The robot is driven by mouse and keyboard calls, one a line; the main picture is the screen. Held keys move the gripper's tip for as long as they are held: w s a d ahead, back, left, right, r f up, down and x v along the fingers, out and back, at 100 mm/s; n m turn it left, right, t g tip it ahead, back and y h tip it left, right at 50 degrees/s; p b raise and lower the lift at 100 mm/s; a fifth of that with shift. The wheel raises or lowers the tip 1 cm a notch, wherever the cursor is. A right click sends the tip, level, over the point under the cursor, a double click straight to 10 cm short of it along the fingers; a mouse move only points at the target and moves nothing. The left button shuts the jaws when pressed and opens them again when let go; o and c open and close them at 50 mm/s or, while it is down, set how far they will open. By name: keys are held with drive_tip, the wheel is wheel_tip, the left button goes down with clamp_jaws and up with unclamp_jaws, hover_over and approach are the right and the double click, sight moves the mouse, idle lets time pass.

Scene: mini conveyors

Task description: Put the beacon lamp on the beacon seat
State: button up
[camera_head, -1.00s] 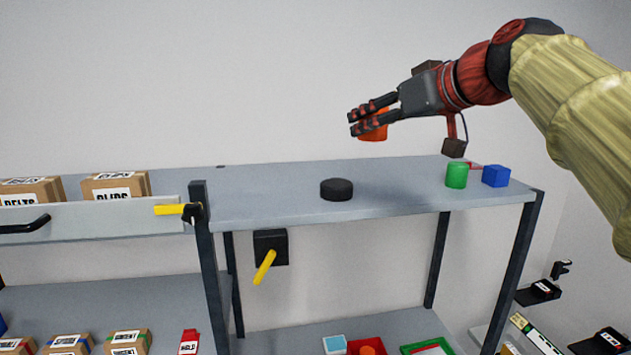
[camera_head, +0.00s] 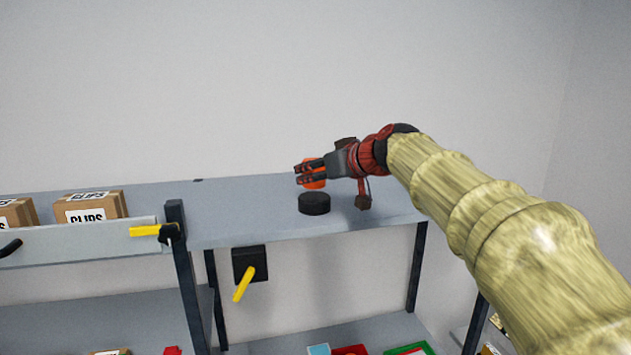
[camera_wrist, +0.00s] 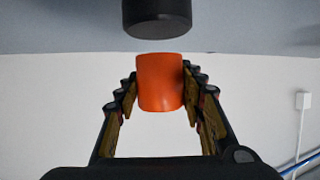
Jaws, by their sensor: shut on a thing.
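The beacon lamp is an orange cylinder (camera_head: 316,183), held between the fingers of my gripper (camera_head: 311,173). It also shows between both fingers (camera_wrist: 160,84) in the wrist view. The beacon seat appears to be the black round disc (camera_head: 314,204) on the grey top shelf. It also shows at the top of the wrist view (camera_wrist: 157,16). In the head view the lamp is just above the disc, close to it. In the wrist view a narrow gap shows between lamp and disc. The fingers hide part of the lamp in the head view.
The grey shelf top (camera_head: 245,218) is clear around the disc. At left are a carton marked CLIPS (camera_head: 90,206) and a yellow-tipped latch (camera_head: 147,230). A black switch box with a yellow lever (camera_head: 249,265) hangs below the shelf. My forearm covers the shelf's right end.

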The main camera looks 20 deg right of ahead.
drive_tip(key=shift+w+f, duration=0.1)
drive_tip(key=shift+f, duration=0.75)
drive_tip(key=shift+s+f, duration=0.25)
drive_tip(key=shift+f, duration=0.1)
drive_tip(key=shift+w, duration=0.1)
drive_tip(key=shift+f, duration=0.1)
drive_tip(key=shift+f, duration=0.1)
drive_tip(key=o, duration=1.2)
